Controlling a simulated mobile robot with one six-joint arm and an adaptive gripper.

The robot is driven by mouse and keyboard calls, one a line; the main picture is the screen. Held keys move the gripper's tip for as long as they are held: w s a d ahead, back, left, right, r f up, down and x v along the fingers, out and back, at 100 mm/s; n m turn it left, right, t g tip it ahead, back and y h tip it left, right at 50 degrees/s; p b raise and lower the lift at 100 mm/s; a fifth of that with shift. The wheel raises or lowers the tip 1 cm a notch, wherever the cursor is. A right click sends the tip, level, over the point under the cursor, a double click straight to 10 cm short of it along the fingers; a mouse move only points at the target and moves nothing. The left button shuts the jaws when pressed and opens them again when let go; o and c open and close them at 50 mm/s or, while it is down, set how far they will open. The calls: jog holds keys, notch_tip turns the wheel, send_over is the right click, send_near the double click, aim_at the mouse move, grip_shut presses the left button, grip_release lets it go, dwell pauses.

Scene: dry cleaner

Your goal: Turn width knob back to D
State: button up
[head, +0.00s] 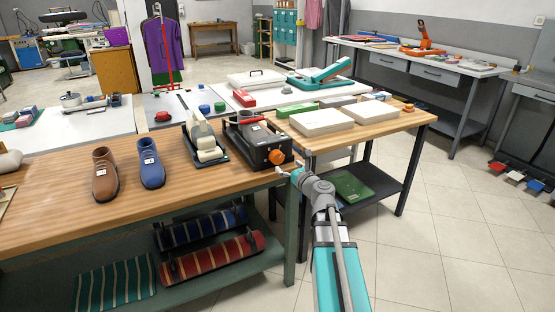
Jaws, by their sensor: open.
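The orange width knob (277,157) sits on the front right end of a dark shoe-stretching machine (250,146) on the wooden workbench. Its markings are too small to read, so I cannot tell which letter it points to. My gripper (286,171) is open, just below and to the right of the knob, at the bench's right end. I cannot tell whether a finger touches the knob. No object shows between the fingers.
A brown shoe (104,175) and a blue shoe (151,164) stand left on the bench. A dark rack with pale blocks (208,150) is beside the machine. A second table (350,135) with white boxes stands behind right. The tiled floor (440,220) at right is clear.

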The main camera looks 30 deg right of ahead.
aim_at(279, 159)
jog(key=w, duration=0.6)
jog(key=shift+w+a, duration=0.2)
jog(key=shift+a, duration=0.1)
